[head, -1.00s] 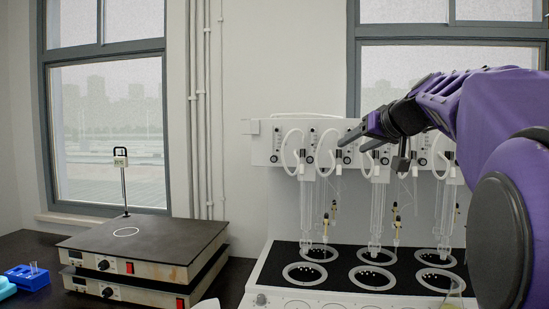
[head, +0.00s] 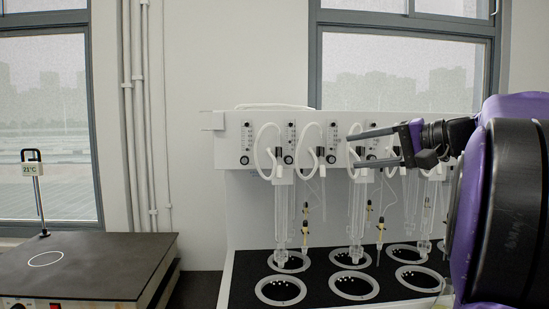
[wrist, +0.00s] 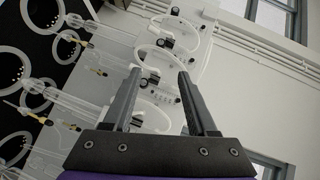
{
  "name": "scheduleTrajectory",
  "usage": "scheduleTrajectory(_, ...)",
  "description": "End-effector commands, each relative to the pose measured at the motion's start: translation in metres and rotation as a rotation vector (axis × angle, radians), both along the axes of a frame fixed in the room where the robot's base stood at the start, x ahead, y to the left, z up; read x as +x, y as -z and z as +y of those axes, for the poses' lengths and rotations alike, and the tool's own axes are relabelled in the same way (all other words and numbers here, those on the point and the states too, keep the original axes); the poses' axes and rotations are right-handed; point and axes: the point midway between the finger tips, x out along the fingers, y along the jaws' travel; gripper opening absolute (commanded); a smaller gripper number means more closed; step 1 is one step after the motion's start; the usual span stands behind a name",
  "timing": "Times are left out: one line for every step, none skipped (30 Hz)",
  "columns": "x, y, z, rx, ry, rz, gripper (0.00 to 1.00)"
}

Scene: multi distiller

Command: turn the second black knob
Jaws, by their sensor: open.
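The distiller's white panel (head: 266,135) carries a row of black knobs below small flow gauges. The second black knob from the left (head: 288,160) is in plain view, beside a looped white tube. My gripper (head: 349,151) is open and empty, its two dark fingers pointing left in front of the panel, to the right of that knob and apart from it in the picture. In the wrist view my gripper (wrist: 159,71) spans part of the panel, with a white tube loop and dark fittings beyond the fingertips. Which knob lies there I cannot tell.
Glass tubes (head: 357,210) hang from the panel over a black bed (head: 245,268) with several white rings. White hoses loop out in front of the panel. A hot plate (head: 100,262) stands at the left.

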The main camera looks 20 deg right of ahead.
Motion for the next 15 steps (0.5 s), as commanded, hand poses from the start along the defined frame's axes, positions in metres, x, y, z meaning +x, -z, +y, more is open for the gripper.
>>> scheduleTrajectory(-0.001, 0.0, -0.001, 0.008, 0.001, 0.0, 0.58)
scheduleTrajectory(-0.001, 0.0, 0.0, 0.011, -0.001, 0.0, 0.58)
scheduleTrajectory(0.0, 0.0, 0.001, 0.013, -0.002, 0.0, 0.58)
scheduleTrajectory(0.002, 0.0, 0.001, 0.014, -0.003, -0.001, 0.58)
scheduleTrajectory(0.004, 0.001, 0.003, 0.015, -0.003, 0.0, 0.58)
scheduleTrajectory(0.008, 0.002, 0.005, 0.015, -0.004, -0.001, 0.58)
scheduleTrajectory(0.011, 0.002, 0.007, 0.015, -0.004, -0.001, 0.58)
scheduleTrajectory(0.016, 0.003, 0.009, 0.014, -0.004, -0.001, 0.58)
scheduleTrajectory(0.022, 0.005, 0.013, 0.014, -0.005, 0.0, 0.58)
scheduleTrajectory(0.027, 0.006, 0.015, 0.014, -0.005, 0.0, 0.58)
scheduleTrajectory(0.033, 0.007, 0.018, 0.015, -0.006, -0.001, 0.58)
scheduleTrajectory(0.04, 0.009, 0.022, 0.015, -0.006, -0.001, 0.58)
scheduleTrajectory(0.046, 0.01, 0.025, 0.015, -0.006, -0.001, 0.58)
scheduleTrajectory(0.052, 0.012, 0.029, 0.015, -0.006, -0.001, 0.58)
scheduleTrajectory(0.06, 0.013, 0.032, 0.015, -0.006, -0.001, 0.58)
